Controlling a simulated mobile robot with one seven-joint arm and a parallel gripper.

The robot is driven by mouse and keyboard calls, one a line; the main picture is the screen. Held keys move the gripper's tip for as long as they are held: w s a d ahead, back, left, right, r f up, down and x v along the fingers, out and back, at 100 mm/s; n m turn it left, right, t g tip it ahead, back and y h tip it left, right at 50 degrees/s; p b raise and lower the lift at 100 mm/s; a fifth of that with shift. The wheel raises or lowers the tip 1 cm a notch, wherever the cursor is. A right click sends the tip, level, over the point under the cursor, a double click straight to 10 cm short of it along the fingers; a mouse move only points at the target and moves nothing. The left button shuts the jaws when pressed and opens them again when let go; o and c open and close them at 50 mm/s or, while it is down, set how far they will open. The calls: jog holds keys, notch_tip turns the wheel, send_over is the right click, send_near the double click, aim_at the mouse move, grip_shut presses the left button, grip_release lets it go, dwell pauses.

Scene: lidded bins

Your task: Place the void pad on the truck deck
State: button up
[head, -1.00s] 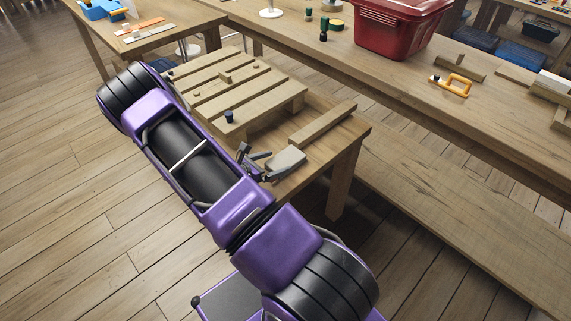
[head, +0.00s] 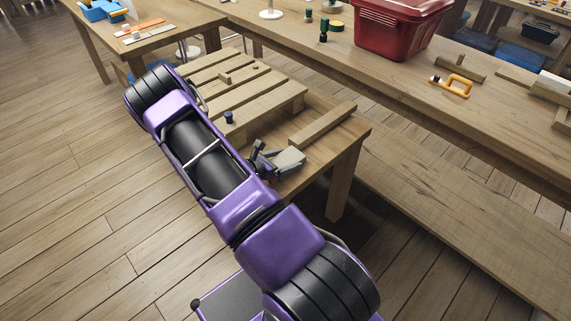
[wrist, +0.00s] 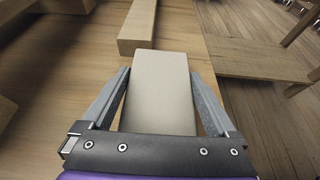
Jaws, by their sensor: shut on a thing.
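A pale grey-beige block, taken as the void pad (head: 291,159), is held between the fingers of my gripper (head: 279,160). In the wrist view the pad (wrist: 160,88) fills the space between the two grey fingers of my gripper (wrist: 158,78). The pad is over the near end of a low wooden table; I cannot tell whether it touches the surface. Slatted wooden boards (head: 250,103) on this table may be the truck deck. The left part of them is partly hidden by my arm.
A loose wooden bar (head: 322,125) lies just beyond the pad. A small dark-blue peg (head: 229,117) stands on the boards. A long bench behind holds a red bin (head: 398,30) and an orange-handled tool (head: 452,86). Open floor lies at left.

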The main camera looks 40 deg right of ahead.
jog(key=shift+c, duration=1.4)
notch_tip(320, 180, up, 10)
jog(key=shift+r+p, duration=0.1)
jog(key=shift+p, duration=0.8)
jog(key=w+a+r+n+t+y+p, duration=0.2)
jog(key=a+r+n+t, duration=0.4)
jog(key=a+r, duration=0.6)
jog(key=w+a+r+n+t+y+p, duration=0.2)
jog(key=w+a+r+n+t+y, duration=0.2)
jog(key=a+r+n+y, duration=0.3)
jog(key=a+r+t, duration=0.1)
jog(key=a+r, duration=0.4)
jog(key=a, duration=0.6)
jog(key=shift+n+t, duration=0.4)
